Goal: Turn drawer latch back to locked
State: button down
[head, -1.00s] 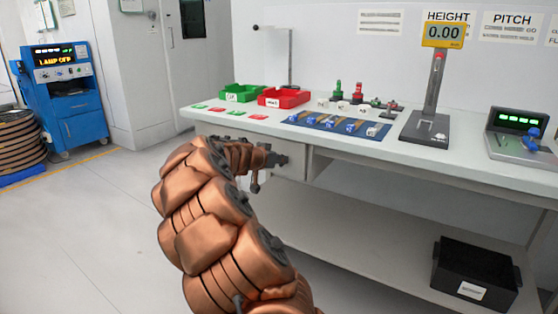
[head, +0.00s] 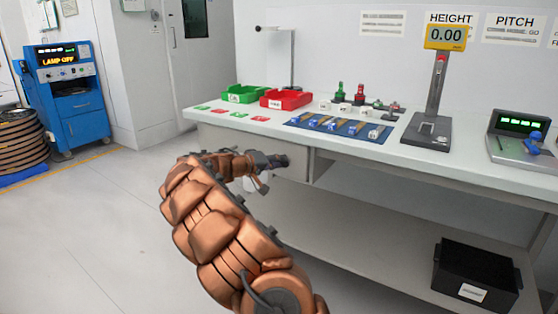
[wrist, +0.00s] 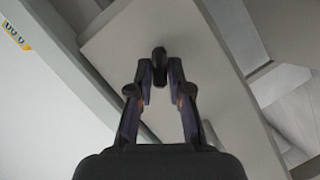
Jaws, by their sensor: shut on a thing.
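The drawer (head: 296,168) hangs under the left part of the white workbench, with a pale front. The drawer front (wrist: 205,75) also fills the middle of the wrist view, slanted in the picture. The latch (wrist: 159,60) is a small dark, rounded handle on that front, its long side running up and down the picture. My gripper (wrist: 161,72) has its two fingertips on either side of the latch and is shut on it. In the head view my gripper (head: 276,161) is at the drawer front and hides the latch. I cannot read any lock marking.
The workbench (head: 440,165) carries a green bin (head: 243,95), a red bin (head: 285,100), a blue mat (head: 335,130) with parts, and a height gauge (head: 431,130). A black crate (head: 477,272) sits on the lower shelf. Floor at left is clear.

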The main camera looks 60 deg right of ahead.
jog(key=n, duration=0.1)
jog(key=n+g+p, duration=0.1)
jog(key=shift+s+d+f+n+g+h, duration=0.1)
jog(key=shift+d+f+n+g+h, duration=0.1)
jog(key=shift+n+g+h, duration=0.15)
jog(key=shift+f+n+h+p, duration=0.1)
jog(key=shift+n+h+p, duration=0.5)
jog(key=shift+n, duration=0.85)
jog(key=shift+g, duration=0.25)
jog(key=c, duration=1.2)
grip_release()
jog(key=shift+s, duration=0.1)
jog(key=shift+o, duration=0.2)
jog(key=shift+w+a, duration=0.2)
jog(key=shift+w, duration=0.05)
jog(key=v, duration=1.1)
jog(key=shift+a, duration=0.4)
